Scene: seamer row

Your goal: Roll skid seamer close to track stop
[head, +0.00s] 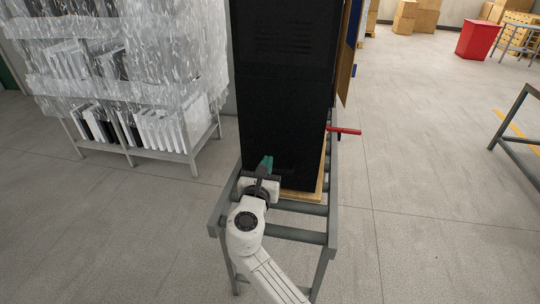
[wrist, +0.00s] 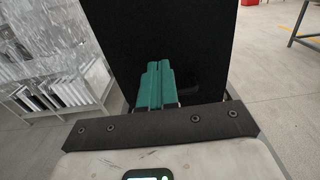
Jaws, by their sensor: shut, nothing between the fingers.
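The skid seamer (head: 284,90) is a tall black cabinet upright on a pale wooden skid (head: 312,192). It stands on a grey roller track (head: 300,235) in the head view, and its top is cut off. It also fills the middle of the wrist view (wrist: 205,50). My gripper (head: 267,161) is shut and empty, with green fingers in front of the cabinet's lower near face. The fingers also show in the wrist view (wrist: 155,80); I cannot tell whether they touch the face. A red lever (head: 343,130) sticks out right of the track; I cannot tell whether it is the track stop.
A plastic-draped shelf rack (head: 150,152) stands left of the track. A grey table frame (head: 515,125) is at right, with a red bin (head: 477,40) and cardboard boxes (head: 418,17) farther back. The floor right of the track is clear.

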